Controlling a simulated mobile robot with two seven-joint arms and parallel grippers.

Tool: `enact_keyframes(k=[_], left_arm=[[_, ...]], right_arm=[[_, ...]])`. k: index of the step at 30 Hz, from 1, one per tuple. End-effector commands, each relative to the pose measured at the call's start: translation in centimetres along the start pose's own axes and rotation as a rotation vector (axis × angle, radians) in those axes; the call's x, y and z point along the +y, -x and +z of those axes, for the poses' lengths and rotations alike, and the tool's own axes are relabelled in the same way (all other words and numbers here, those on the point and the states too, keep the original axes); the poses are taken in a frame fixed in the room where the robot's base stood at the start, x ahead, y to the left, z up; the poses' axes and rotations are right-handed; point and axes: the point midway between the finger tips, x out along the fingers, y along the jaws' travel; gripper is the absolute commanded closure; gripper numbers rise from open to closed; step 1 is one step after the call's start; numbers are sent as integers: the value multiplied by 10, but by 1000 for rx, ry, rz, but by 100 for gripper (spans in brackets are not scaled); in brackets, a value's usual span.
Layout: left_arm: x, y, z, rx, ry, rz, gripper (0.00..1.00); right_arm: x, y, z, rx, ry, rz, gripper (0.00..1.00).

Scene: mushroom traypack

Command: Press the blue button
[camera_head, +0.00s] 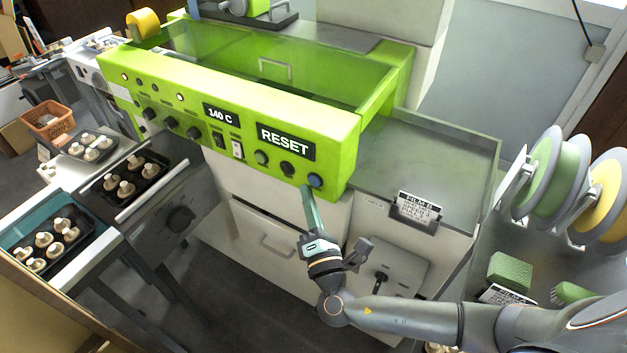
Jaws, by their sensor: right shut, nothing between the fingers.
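The blue button (315,181) is a small round knob at the right end of the green machine's front panel (240,100), below the RESET label (286,142). A dark button (288,169) and a green button (261,157) sit to its left in the same row. My right gripper (306,190) is shut and empty. Its fingertips point up at the panel and end just below and left of the blue button. I cannot tell whether they touch the panel. My left gripper is not in view.
Black trays of mushrooms (127,184) stand on the left, with a teal-edged tray (25,223) nearer. A metal side table (440,150) with a label card (418,207) is on the right. Film rolls (560,177) and a green sponge (510,270) lie further right. Floor shows in front.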

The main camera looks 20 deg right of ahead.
Motion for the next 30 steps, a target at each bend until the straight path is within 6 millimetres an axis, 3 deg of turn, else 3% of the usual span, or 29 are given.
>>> enact_keyframes(k=[30], left_arm=[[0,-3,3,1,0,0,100]], right_arm=[[-5,-6,5,0,0,0,100]])
